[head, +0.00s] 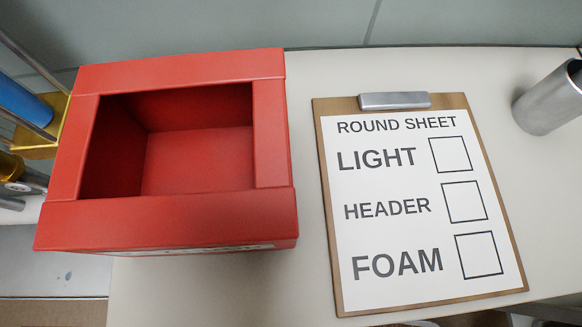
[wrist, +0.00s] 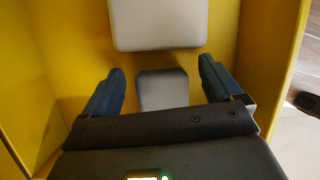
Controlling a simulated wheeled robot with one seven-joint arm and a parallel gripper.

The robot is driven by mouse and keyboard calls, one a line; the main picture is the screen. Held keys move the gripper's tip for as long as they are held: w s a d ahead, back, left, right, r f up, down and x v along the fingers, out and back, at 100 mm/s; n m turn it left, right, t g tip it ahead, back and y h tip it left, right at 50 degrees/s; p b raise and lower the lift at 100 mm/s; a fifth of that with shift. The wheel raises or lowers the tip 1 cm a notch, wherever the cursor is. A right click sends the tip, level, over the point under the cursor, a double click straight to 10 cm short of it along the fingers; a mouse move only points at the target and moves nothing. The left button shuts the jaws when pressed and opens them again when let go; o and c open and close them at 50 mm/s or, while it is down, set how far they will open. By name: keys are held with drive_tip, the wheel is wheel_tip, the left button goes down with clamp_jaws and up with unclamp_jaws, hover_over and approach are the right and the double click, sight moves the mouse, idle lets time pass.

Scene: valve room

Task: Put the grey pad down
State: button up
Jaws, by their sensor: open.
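In the wrist view, a small grey pad (wrist: 163,91) lies between the fingers of my gripper (wrist: 161,70). The gripper is open, with a gap on each side of the pad. A larger, paler grey block (wrist: 157,24) with rounded corners lies just beyond the fingertips. I cannot tell which of the two is the task's pad. Both are against a yellow surface (wrist: 220,45) with raised yellow walls. The gripper's body hides the near part of the small pad. Neither grey piece nor my gripper shows in the head view.
In the head view, an empty red open box (head: 165,222) stands on a pale table (head: 220,290). A clipboard (head: 420,215) marked ROUND SHEET lies right of it, its three boxes blank. A metal cylinder (head: 550,100) stands at right. A yellow holder (head: 45,140) is at far left.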

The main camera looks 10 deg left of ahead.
drive_tip(key=p+v, duration=0.4)
drive_tip(key=v, duration=0.8)
drive_tip(key=shift+r, duration=0.1)
drive_tip(key=d+f+m+y, duration=0.1)
drive_tip(key=d, duration=0.1)
drive_tip(key=s+d+m+y, duration=0.1)
drive_tip(key=d+m, duration=0.1)
drive_tip(key=d, duration=0.1)
drive_tip(key=s+d+f+m+t+y, duration=0.1)
drive_tip(key=d+m, duration=0.1)
drive_tip(key=d, duration=0.1)
drive_tip(key=shift+d+f+y, duration=0.15)
drive_tip(key=shift+f+y, duration=0.15)
drive_tip(key=shift+y, duration=0.1)
drive_tip(key=s+d+r+m+t, duration=0.2)
drive_tip(key=d+r+m+t, duration=0.2)
drive_tip(key=r, duration=0.7)
drive_tip(key=s+d+r+m+t, duration=0.3)
drive_tip(key=d+r+m+t, duration=0.2)
drive_tip(key=r, duration=0.7)
drive_tip(key=s+d+r+m+t, duration=0.2)
drive_tip(key=d+r+m+t, duration=0.2)
drive_tip(key=d+r+m, duration=0.4)
wheel_tip(320, 180, up, 4)
drive_tip(key=shift+s+d+r+m, duration=0.15)
drive_tip(key=shift+s+d+m, duration=0.15)
drive_tip(key=shift+d, duration=0.65)
